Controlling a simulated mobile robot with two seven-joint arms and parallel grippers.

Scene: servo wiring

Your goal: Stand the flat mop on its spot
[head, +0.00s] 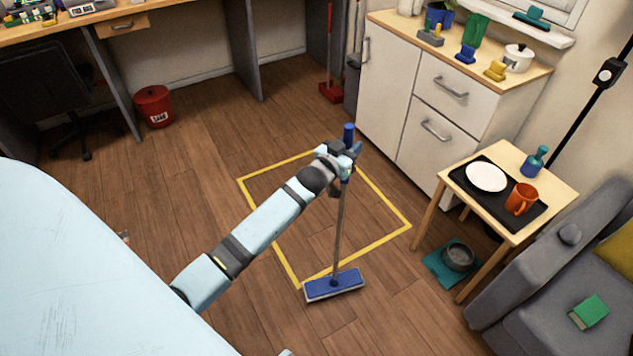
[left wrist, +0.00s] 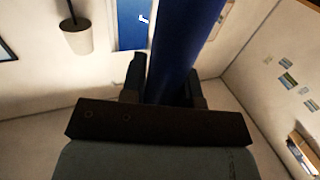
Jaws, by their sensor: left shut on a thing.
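The flat mop (head: 338,235) has a grey pole, a blue grip at the top and a wide blue head (head: 335,285). It stands nearly upright, leaning a little. Its head is low at the floor, by the front corner of a yellow outlined square (head: 390,199), just outside the front-right line. Whether the head touches the floor I cannot tell. My left gripper (head: 346,158) is shut on the mop's upper handle. In the left wrist view the blue handle (left wrist: 183,45) passes between the fingers (left wrist: 168,92). My right gripper is not in view.
Inside the square the wood floor is bare. A small table (head: 560,187) with a tray, plate and orange mug stands to the right, a bowl on a teal mat (head: 437,268) below it. White cabinets (head: 385,85) stand behind; a red bin (head: 154,106) is at the back left.

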